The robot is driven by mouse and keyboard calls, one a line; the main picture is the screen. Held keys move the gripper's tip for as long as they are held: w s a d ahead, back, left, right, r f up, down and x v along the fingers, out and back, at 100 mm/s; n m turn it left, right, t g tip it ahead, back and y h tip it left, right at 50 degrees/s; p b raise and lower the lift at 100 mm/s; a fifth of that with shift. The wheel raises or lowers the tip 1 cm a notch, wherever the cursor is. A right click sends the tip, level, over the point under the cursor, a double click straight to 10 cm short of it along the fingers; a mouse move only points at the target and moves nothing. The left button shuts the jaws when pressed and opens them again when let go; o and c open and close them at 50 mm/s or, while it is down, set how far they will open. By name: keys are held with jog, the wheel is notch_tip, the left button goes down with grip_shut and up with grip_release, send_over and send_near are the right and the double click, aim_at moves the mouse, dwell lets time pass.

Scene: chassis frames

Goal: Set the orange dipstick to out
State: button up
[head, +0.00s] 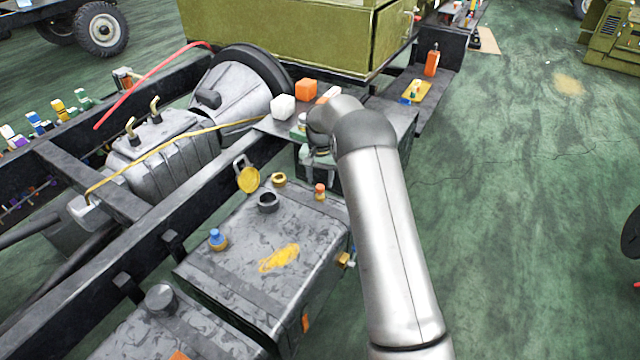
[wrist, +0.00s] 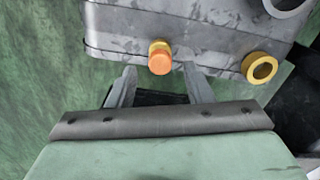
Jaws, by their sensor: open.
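The orange dipstick (head: 320,189) stands upright at the right edge of the grey tank top (head: 225,235), its orange knob close above a yellow collar. It also shows in the wrist view (wrist: 159,62), at top centre. My gripper (wrist: 159,80) is open and empty in the wrist view. In the head view my arm hides most of the gripper, which is above and beyond the dipstick.
An open yellow filler ring (wrist: 260,68) is right of the dipstick in the wrist view. A blue-capped plug (head: 217,238), a dark filler neck (head: 268,202) and a raised yellow lid (head: 247,178) are on the tank. White and orange blocks (head: 306,89) lie on the ledge behind.

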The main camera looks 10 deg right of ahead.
aim_at(320, 186)
jog(key=shift+f, duration=1.25)
grip_shut()
notch_tip(320, 186, up, 8)
jog(key=p, duration=0.3)
jog(key=shift+r, duration=0.2)
grip_release()
